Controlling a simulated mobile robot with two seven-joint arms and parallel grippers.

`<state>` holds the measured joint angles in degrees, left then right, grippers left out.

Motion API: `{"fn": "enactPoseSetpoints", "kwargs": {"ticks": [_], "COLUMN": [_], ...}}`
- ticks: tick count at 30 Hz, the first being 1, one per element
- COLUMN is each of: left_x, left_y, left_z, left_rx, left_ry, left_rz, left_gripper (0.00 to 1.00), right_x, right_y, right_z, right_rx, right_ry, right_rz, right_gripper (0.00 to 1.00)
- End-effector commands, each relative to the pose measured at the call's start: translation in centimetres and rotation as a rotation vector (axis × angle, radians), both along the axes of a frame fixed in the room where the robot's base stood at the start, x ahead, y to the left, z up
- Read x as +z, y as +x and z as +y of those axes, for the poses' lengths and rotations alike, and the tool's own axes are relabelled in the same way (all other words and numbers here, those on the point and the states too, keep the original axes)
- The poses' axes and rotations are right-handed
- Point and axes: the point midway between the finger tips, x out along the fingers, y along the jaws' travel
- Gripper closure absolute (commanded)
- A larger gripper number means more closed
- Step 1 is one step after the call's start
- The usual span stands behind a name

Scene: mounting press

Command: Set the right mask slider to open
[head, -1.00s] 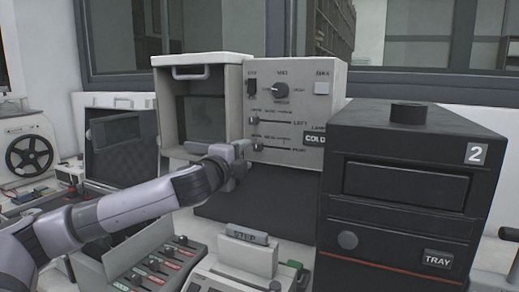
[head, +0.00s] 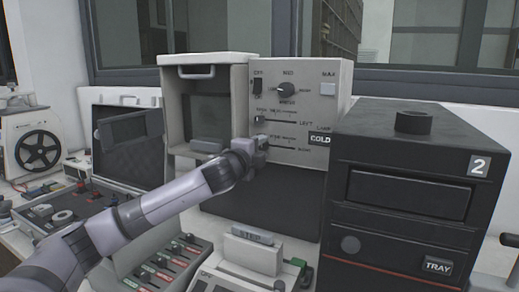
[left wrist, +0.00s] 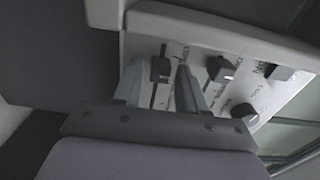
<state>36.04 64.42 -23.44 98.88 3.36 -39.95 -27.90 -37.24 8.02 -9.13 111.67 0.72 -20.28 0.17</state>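The light-grey control panel (head: 312,100) carries two horizontal mask sliders, one above the other. The upper, left mask slider (head: 259,120) has its dark knob at the left end of its slot. My left gripper (head: 262,144) is at the left end of the lower, right mask slider and largely hides its knob. In the left wrist view, the right slider's dark knob (left wrist: 160,68) stands between the two fingers of my left gripper (left wrist: 159,80), with visible gaps on both sides. The left slider's knob (left wrist: 220,68) is outside the fingers. My right gripper is not in view.
A rotary knob (head: 287,89) and a small switch (head: 257,87) sit above the sliders. A black box marked 2 (head: 395,205) stands close on the right. A STEP block (head: 253,250) and a row of levers (head: 165,265) lie below my left arm.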

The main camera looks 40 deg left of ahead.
Motion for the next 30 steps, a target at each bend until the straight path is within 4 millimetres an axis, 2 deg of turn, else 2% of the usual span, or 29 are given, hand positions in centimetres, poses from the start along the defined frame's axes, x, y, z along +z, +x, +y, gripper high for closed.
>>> {"fn": "enactPoseSetpoints", "kwargs": {"ticks": [1,3,8,15,22,23,24,25,30], "left_x": [0.0,0.0,0.0,0.0,0.0,0.0,0.0,0.0,0.0], "left_y": [0.0,0.0,0.0,-0.5,-0.6,-0.6,-0.6,-0.6,-0.5], "left_z": [0.0,0.0,0.1,1.6,1.8,1.8,1.8,1.8,1.7], "left_rx": [0.0,0.0,0.001,0.001,0.005,0.005,0.005,0.005,0.002], "left_ry": [0.0,0.0,0.0,0.002,0.001,0.001,0.001,0.001,0.001], "left_rz": [0.0,0.0,0.001,0.002,0.001,0.001,0.001,0.001,0.0], "left_gripper": [0.77,1.0,1.0,1.0,1.0,0.67,0.54,0.51,0.51], "right_x": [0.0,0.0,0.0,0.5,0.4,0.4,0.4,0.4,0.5], "right_y": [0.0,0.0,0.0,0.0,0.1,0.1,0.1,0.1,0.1], "right_z": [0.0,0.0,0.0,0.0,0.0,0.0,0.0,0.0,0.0], "right_rx": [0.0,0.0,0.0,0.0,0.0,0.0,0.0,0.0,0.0], "right_ry": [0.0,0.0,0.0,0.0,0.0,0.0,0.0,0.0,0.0], "right_rz": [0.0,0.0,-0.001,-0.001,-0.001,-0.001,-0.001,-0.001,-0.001], "right_gripper": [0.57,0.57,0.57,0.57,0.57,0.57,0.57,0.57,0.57]}}
